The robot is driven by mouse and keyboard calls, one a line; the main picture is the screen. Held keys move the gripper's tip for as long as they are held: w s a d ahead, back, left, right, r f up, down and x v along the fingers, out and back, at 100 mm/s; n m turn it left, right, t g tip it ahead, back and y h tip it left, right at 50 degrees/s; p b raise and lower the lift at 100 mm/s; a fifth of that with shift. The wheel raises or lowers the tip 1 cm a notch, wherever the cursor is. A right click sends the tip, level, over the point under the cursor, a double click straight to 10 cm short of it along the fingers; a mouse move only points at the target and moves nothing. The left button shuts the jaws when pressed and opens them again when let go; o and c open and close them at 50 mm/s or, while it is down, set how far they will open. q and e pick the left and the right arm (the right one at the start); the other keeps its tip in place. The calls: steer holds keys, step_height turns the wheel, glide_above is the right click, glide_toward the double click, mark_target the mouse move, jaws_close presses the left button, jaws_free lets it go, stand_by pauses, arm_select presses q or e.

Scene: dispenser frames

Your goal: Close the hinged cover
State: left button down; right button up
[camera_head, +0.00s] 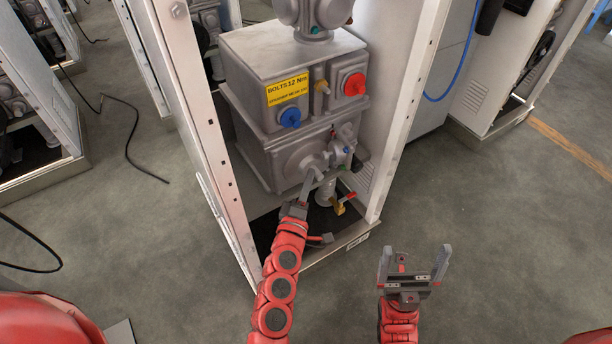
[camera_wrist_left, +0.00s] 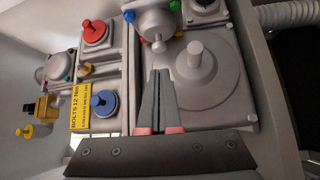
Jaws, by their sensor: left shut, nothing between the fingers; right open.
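A grey metal dispenser unit stands inside a white open frame in the head view. Its lower box has a front cover (camera_head: 291,160) with a round raised disc and a stub; I take this as the hinged cover. It also shows in the left wrist view (camera_wrist_left: 238,108). I cannot tell whether it is fully closed. My left gripper (camera_head: 309,180) is shut and empty, its fingertips close in front of the cover beside the stub; contact is unclear. The left wrist view shows its fingers (camera_wrist_left: 157,90) together. My right gripper (camera_head: 415,262) is open and empty, outside the frame at lower right.
Above the cover are a yellow bolt label (camera_head: 287,89), a blue knob (camera_head: 290,117) and a red knob (camera_head: 354,84). A red-handled valve (camera_head: 346,201) sits low inside. The white frame's right post (camera_head: 405,110) stands between the two arms. Floor is clear around the right gripper.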

mark_target(334, 152)
arm_select(q)
steer(key=b+x, duration=0.1)
steer(key=x, duration=0.6)
steer(key=shift+w, duration=0.4)
steer(key=shift+s+d+y, duration=0.1)
steer(key=shift+y, duration=0.3)
steer(key=shift+d+n+y+p, duration=0.15)
steer(key=shift+n+y+p, duration=0.25)
steer(key=shift+n+y, duration=0.3)
